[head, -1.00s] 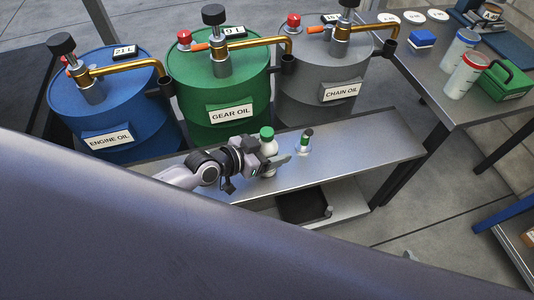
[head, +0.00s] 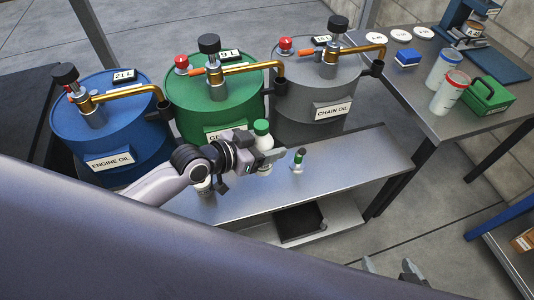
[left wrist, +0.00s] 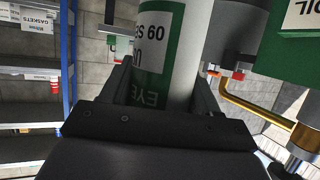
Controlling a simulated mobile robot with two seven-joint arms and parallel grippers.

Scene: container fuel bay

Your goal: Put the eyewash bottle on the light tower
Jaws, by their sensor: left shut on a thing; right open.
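The eyewash bottle (head: 264,142) is white with a green cap. My left gripper (head: 260,160) is shut on it and holds it upright above the metal bench, in front of the green drum. In the left wrist view the bottle (left wrist: 165,50) stands between the two fingers, its green and white label partly readable as "EYE". My right gripper (head: 392,272) is at the bottom edge of the head view, open and empty. I cannot make out a light tower in these frames.
The bench (head: 350,165) is mostly bare; a small green-banded bottle (head: 298,160) stands on it. Blue (head: 110,130), green (head: 190,105) and grey (head: 310,90) oil drums with pumps stand behind. A table (head: 425,75) at right holds canisters (head: 450,92) and a green box (head: 487,97).

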